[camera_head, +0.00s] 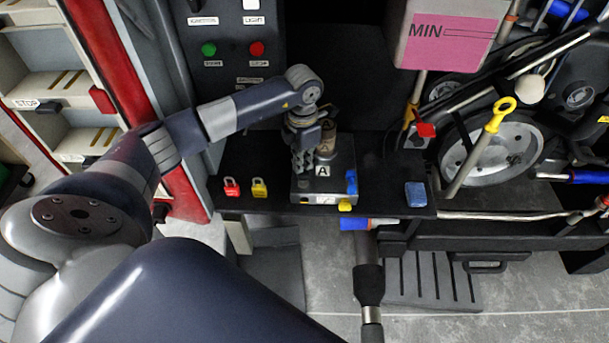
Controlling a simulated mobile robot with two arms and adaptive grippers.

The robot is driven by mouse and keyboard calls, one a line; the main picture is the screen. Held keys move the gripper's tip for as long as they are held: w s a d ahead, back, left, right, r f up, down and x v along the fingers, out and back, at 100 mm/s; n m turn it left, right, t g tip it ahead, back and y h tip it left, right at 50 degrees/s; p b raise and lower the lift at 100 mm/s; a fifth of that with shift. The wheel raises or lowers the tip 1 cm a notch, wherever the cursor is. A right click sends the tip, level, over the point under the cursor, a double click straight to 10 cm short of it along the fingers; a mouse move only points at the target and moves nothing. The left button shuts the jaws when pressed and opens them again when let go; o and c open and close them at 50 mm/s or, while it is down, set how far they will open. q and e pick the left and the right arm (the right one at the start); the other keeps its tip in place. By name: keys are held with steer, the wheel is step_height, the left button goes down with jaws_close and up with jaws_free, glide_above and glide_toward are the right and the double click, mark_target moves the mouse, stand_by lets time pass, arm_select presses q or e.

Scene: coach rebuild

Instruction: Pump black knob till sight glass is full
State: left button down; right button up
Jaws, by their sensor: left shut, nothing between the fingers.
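A grey metal unit marked "A" (335,181) sits on the black shelf. A small brownish cylinder (327,139) stands on it behind my gripper; I cannot tell whether it is the sight glass. My left gripper (303,168) points down at the left part of this unit, shut and empty. I cannot tell whether it touches the unit. No black knob can be made out; the gripper and wrist cover part of the unit's top. My right gripper is not in view.
Red (231,187) and yellow (259,188) padlocks and a blue block (415,195) lie on the black shelf (385,180). A tank with a pink "MIN" panel (446,40) hangs at upper right. A yellow-ringed dipstick (497,115) and pulleys stand right. Green and red buttons (257,48) are behind.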

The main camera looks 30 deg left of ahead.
mark_target(303, 173)
arm_select(q)
steer(key=shift+f, duration=0.15)
steer(key=shift+f+b, duration=1.6)
steer(key=shift+f, duration=0.2)
steer(key=shift+r, duration=0.1)
steer(key=shift+r+p, duration=1.25)
steer(key=shift+r, duration=0.55)
steer(key=shift+f, duration=0.2)
